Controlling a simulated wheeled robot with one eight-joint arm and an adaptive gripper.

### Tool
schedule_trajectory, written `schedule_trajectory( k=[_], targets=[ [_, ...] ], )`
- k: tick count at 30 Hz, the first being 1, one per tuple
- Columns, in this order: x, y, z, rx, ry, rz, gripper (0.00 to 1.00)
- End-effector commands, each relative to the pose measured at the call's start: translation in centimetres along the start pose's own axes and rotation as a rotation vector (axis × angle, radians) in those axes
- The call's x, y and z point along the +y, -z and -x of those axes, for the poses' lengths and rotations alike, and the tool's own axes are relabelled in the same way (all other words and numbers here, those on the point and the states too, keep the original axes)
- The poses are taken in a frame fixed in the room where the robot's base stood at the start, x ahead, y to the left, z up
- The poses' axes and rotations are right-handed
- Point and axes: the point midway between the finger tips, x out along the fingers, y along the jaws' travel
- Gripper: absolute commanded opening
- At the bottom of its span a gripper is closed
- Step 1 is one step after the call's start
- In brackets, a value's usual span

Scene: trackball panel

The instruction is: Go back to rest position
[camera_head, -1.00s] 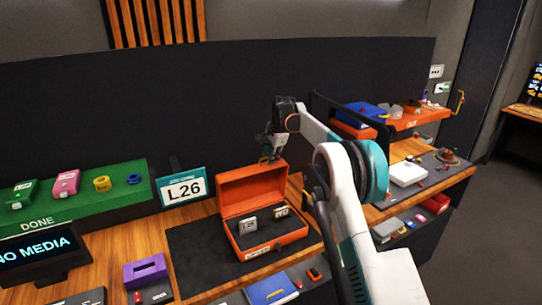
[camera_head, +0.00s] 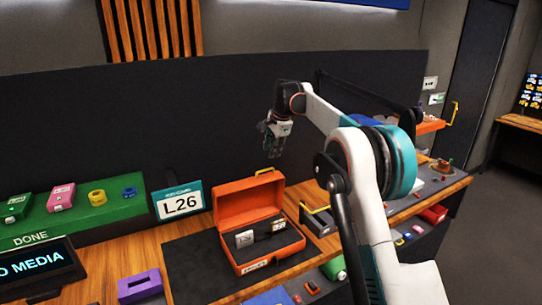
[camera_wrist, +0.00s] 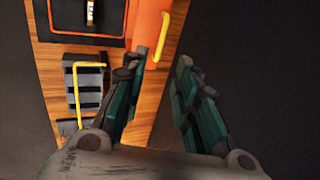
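My gripper (camera_head: 273,148) hangs in the air above and behind the open orange case, in front of the dark back panel. In the wrist view my gripper (camera_wrist: 162,75) has its two fingers apart with nothing between them. The orange case (camera_head: 240,205) stands on the dark mat with its lid up and small grey items inside. My arm covers part of the bench to the right.
An L26 sign (camera_head: 180,202) stands left of the case. A green DONE shelf (camera_head: 130,206) holds several small items. A purple block (camera_head: 140,284) sits at the front. A grey rack with a yellow handle (camera_head: 318,219) is right of the case.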

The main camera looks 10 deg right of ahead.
Motion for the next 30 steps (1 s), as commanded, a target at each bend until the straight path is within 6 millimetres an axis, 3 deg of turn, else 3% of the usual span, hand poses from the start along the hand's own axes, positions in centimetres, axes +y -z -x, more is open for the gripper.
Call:
schedule_trajectory(
  k=[13, 17, 23, 30],
  targets=[
    [0.1, 0.0, 0.6, 0.001, 0.001, 0.003, 0.28],
    [0.8, -0.3, 1.6, 0.006, 0.006, 0.035, 0.28],
    [4.1, -1.6, 5.2, 0.027, 0.024, 0.163, 0.28],
    [9.9, -3.6, 9.2, 0.061, 0.044, 0.343, 0.28]
  ],
)
